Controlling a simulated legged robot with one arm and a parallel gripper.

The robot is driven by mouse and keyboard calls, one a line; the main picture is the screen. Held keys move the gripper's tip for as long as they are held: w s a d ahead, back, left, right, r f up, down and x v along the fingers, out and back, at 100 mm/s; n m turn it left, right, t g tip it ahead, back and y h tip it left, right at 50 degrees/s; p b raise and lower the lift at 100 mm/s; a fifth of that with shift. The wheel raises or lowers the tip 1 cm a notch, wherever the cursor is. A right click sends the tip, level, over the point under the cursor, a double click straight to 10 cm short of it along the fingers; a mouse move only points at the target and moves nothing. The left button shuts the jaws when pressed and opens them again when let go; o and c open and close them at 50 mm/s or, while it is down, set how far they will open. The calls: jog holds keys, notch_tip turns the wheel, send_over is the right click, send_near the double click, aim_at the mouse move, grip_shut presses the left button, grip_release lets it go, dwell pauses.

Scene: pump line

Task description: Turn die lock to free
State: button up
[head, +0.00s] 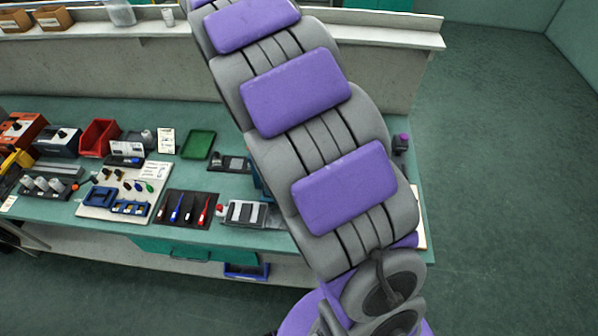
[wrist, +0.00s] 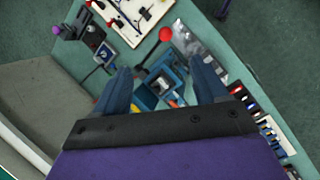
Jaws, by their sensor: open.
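In the wrist view, my gripper (wrist: 163,78) points down at the bench with its two blue-grey fingers spread and nothing between the tips. A blue fixture (wrist: 166,72) shows between and beyond the fingers, with small yellow and orange parts low in it. A lever with a red ball knob (wrist: 165,34) rises beside it. I cannot tell for sure which part is the die lock or how it is turned. In the head view my arm hides most of this fixture; only a dark blue edge (head: 257,180) shows left of the arm. My gripper is hidden there.
A white board (wrist: 130,14) with red-knobbed parts lies at the top of the wrist view. In the head view, a tool mat (head: 188,208), a green tray (head: 198,145) and a red bin (head: 99,138) stand on the bench left of my arm. Open floor lies right.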

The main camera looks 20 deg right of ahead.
jog(key=s+f+m+y+b, duration=0.1)
jog(key=s+f+m+b, duration=0.1)
jog(key=s, duration=0.8)
jog(key=shift+s+f+b, duration=0.4)
jog(key=shift+f+b, duration=0.4)
jog(key=shift+b, duration=0.25)
jog(key=shift+d, duration=0.1)
jog(key=s+a+f+m+y, duration=0.1)
jog(key=s+a+f, duration=0.1)
jog(key=s, duration=0.7)
jog(key=s+a+f+m+y, duration=0.1)
jog(key=s+f, duration=0.2)
jog(key=s, duration=0.7)
jog(key=shift+s+a+m+t, duration=0.25)
jog(key=shift+a+m+t, duration=0.05)
jog(key=shift+a+m, duration=0.1)
